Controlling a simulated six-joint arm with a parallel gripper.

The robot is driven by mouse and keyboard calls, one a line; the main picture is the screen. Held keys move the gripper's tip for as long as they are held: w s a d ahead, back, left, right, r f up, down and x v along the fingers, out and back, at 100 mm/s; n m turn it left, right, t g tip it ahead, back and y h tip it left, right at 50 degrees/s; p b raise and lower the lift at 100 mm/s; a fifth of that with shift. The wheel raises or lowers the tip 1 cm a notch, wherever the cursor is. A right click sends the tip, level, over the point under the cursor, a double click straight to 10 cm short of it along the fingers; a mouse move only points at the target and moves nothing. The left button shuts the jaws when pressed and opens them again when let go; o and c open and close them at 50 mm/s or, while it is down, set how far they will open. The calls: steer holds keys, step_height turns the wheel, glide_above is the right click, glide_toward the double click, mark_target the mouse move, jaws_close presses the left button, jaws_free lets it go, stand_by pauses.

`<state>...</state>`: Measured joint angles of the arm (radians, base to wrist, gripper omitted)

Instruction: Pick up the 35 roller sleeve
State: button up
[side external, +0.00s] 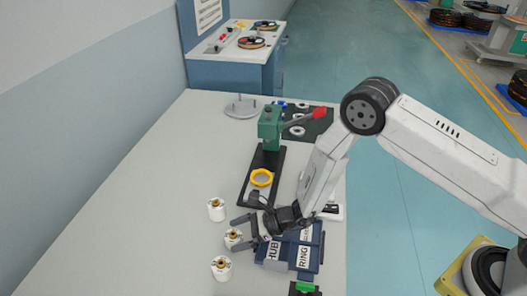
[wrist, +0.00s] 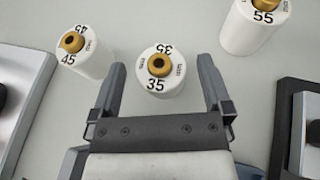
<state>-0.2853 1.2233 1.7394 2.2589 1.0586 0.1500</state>
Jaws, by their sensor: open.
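The 35 roller sleeve (wrist: 161,78) is a white cylinder with a brass centre and the number 35 on its top. It stands upright on the table, and it also shows in the side external view (side external: 233,241) as the middle one of three sleeves. My gripper (wrist: 161,72) is open, with one finger on each side of the 35 sleeve and gaps visible on both sides. In the side external view my gripper (side external: 243,232) is low at the sleeve. That view does not show clearly whether a finger touches it.
The 45 sleeve (wrist: 75,45) stands close outside the left finger. The 55 sleeve (wrist: 246,25) stands farther off at upper right. A blue bin labelled HUB and RING (side external: 305,259) lies under my wrist. A green press (side external: 269,130) stands behind. The table's left side is clear.

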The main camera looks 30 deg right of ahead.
jaws_close()
steer(key=shift+r, duration=0.15)
steer(key=shift+r, duration=0.65)
steer(key=s+d+r, duration=0.6)
steer(key=s+r, duration=0.5)
steer(key=s, duration=0.1)
steer(key=shift+s+r, duration=0.25)
steer(key=shift+s, duration=0.1)
stand_by(0.3)
